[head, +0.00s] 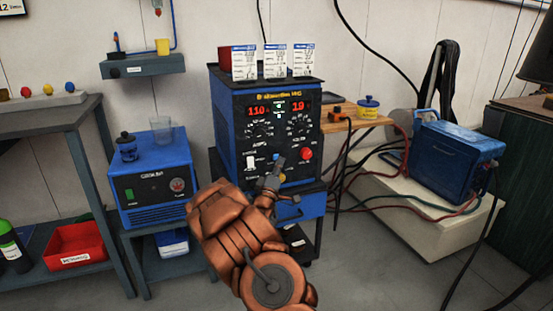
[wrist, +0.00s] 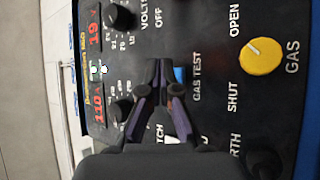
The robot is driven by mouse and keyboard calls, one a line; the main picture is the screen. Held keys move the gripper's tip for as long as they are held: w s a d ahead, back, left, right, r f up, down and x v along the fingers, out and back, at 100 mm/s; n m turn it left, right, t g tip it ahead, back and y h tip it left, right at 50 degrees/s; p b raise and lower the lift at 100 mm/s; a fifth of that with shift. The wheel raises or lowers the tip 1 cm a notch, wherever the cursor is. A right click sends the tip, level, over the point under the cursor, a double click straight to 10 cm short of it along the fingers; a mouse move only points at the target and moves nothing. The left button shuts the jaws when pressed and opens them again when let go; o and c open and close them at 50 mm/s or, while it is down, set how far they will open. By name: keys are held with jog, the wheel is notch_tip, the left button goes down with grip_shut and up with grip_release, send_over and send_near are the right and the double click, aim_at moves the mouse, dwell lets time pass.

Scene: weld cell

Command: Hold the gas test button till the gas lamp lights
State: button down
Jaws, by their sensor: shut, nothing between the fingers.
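The welding machine (head: 240,165) stands upright with its dark front panel facing me. My gripper (head: 274,172) is at the lower middle of that panel, its fingers shut and empty. Small lights (wrist: 99,70) glow between the red displays; I cannot tell which is the gas lamp. The yellow gas knob (wrist: 262,56) has its white mark pointing up-left, toward OPEN.
A red button (head: 306,154) and a white switch (head: 250,161) are on the same panel. A blue cooler unit (head: 152,190) stands to the left. Cables and a blue case (head: 455,155) are to the right. Cards (head: 275,61) stand on top of the machine.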

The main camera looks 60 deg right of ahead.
jog(key=shift+s+a, duration=0.7)
jog(key=shift+s, duration=0.3)
jog(key=shift+s+a, duration=0.65)
jog(key=shift+s, duration=0.35)
